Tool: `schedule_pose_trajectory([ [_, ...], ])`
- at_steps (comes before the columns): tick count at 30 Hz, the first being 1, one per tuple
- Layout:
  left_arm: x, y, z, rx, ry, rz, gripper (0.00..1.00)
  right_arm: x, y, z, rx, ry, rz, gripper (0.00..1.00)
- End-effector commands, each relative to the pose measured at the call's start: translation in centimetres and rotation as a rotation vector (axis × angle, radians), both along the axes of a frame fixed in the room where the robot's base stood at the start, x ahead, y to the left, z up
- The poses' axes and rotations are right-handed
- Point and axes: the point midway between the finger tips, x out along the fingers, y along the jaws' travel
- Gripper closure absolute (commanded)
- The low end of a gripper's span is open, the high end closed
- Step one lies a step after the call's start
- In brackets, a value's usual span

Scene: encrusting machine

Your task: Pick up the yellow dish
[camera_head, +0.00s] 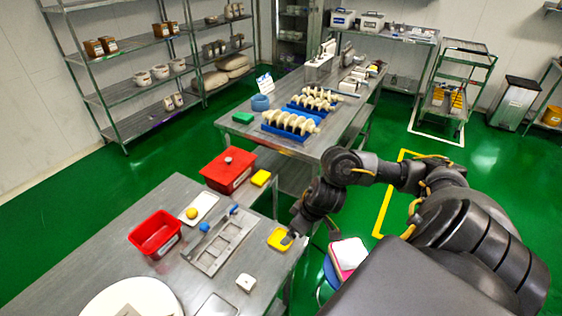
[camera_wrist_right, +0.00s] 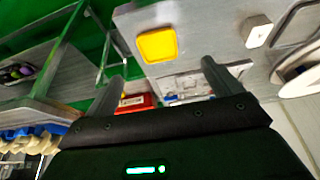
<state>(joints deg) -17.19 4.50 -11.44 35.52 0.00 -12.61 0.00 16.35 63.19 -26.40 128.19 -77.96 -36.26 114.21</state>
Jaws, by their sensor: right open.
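The yellow dish (camera_head: 279,240) is a small square tray with rounded corners near the right edge of the near steel table (camera_head: 228,274). My right arm reaches in from the right, and its gripper (camera_head: 293,235) is right at the dish's right side, partly over it. In the right wrist view the yellow dish (camera_wrist_right: 157,45) appears beyond the two spread fingertips of my right gripper (camera_wrist_right: 163,62). The fingers are open with nothing between them, and I see no contact with the dish. My left gripper is not in view.
A stool with pink and white items (camera_head: 348,254) stands right of the table.

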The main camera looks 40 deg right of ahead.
Motion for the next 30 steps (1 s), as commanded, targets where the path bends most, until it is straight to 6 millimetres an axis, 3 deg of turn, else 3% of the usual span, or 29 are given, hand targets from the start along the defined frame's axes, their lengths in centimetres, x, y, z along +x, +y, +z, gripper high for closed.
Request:
schedule_pose_trajectory([
  [6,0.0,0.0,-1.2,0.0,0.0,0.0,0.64,1.2,0.4,-3.5,0.003,0.002,-0.002,0.09],
  [16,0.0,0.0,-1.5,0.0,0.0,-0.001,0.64,1.9,0.5,-4.8,0.001,0.0,-0.001,0.09],
  [24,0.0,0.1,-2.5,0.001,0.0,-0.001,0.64,3.6,0.6,-8.3,0.003,0.002,-0.002,0.09],
  [30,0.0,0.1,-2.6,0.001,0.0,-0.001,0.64,4.1,0.7,-9.2,0.0,0.0,0.0,0.09],
])
